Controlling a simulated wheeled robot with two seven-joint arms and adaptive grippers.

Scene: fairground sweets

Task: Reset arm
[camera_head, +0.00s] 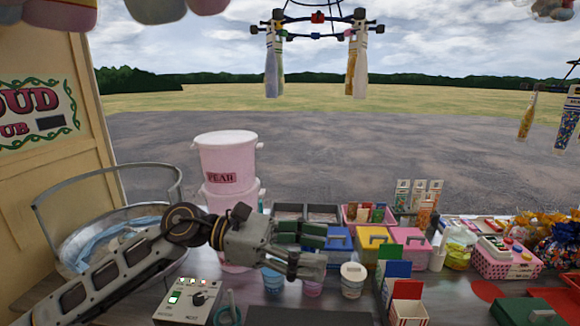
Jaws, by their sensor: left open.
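My left arm (120,268) comes in from the lower left and reaches across the stall counter. My left gripper (316,251) is open and points right, above the middle of the counter. I see nothing between its fingers. Small cups show below and beside it: a blue one (272,281), a pinkish one (313,287) and a lidded white and blue one (352,283). I cannot tell whether the gripper touches any of them. The gripper partly hides the boxes behind it. My right gripper is not in view.
A metal floss bowl (75,232) and stacked pink buckets (226,162) stand at the left. A control box (188,300) is near the front. Coloured boxes (375,240) and a pink polka-dot tray (522,270) fill the right. Sweet bags hang from a rack (317,34) overhead.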

